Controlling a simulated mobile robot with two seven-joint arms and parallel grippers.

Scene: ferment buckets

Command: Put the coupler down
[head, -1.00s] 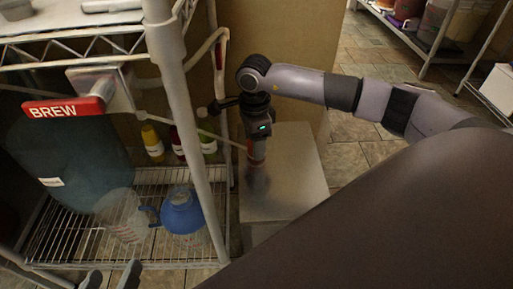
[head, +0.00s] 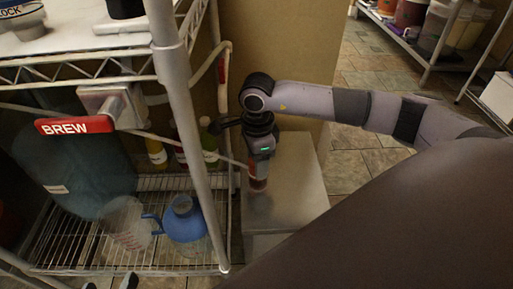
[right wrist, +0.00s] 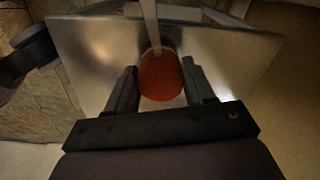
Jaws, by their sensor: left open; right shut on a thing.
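The coupler (right wrist: 160,77) is a reddish round piece between the two fingers of my right gripper (right wrist: 160,88) in the right wrist view. A pale strip, perhaps a hose, runs up from it. In the head view, my right gripper (head: 257,174) points down over a metal box, with the reddish coupler (head: 257,184) at its fingertips. Whether the coupler touches the box top (head: 298,185) cannot be told. My left gripper (head: 110,283) shows only its fingertips at the bottom edge, apart and empty.
A wire shelf rack (head: 90,255) stands left of the box, holding a blue jug (head: 183,218), a clear measuring jug (head: 125,222) and several bottles. The box top is otherwise clear.

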